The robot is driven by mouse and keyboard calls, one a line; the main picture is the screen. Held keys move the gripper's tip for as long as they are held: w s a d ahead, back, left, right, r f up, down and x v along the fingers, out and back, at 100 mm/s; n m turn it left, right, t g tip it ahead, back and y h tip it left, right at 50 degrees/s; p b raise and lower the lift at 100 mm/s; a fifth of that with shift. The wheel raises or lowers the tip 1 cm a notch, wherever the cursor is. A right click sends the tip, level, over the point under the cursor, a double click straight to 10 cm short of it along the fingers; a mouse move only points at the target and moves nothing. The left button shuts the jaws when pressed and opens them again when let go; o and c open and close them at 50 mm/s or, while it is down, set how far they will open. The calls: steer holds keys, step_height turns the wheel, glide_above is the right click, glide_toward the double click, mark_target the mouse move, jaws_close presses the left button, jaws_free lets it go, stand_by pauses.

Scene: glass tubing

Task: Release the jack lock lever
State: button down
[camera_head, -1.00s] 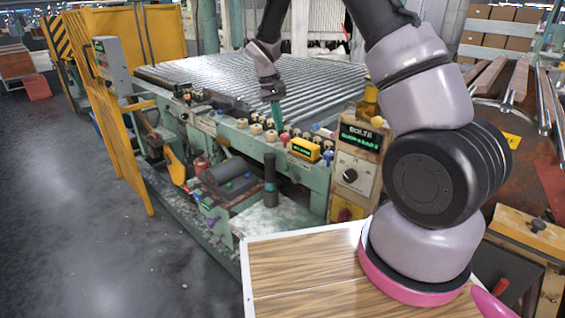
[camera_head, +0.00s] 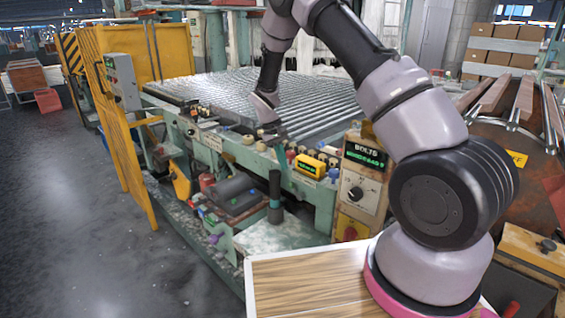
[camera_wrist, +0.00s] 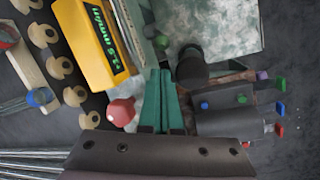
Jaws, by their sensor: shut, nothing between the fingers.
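My gripper (camera_head: 283,134) is above the front edge of the green machine, just behind the row of round knobs. In the wrist view its green fingers (camera_wrist: 163,76) are together with nothing between them. No part is clearly recognisable as the jack lock lever. A red knob (camera_wrist: 121,112) shows left of the fingers in the wrist view. A dark upright post (camera_head: 274,190) stands in front of the machine; its round top (camera_wrist: 191,66) is right of the fingertips in the wrist view. Small green, blue and red pegs (camera_wrist: 241,99) on dark cylinders lie further right.
A yellow display box (camera_head: 309,165) and several tan knobs (camera_wrist: 61,68) line the machine's edge. The BOLTS control box (camera_head: 358,185) stands to the right. A roller bed (camera_head: 310,100) lies behind. A yellow guard (camera_head: 124,145) stands left, beside open floor.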

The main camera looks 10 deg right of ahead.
steer(key=x, duration=0.6)
steer(key=shift+f, duration=0.35)
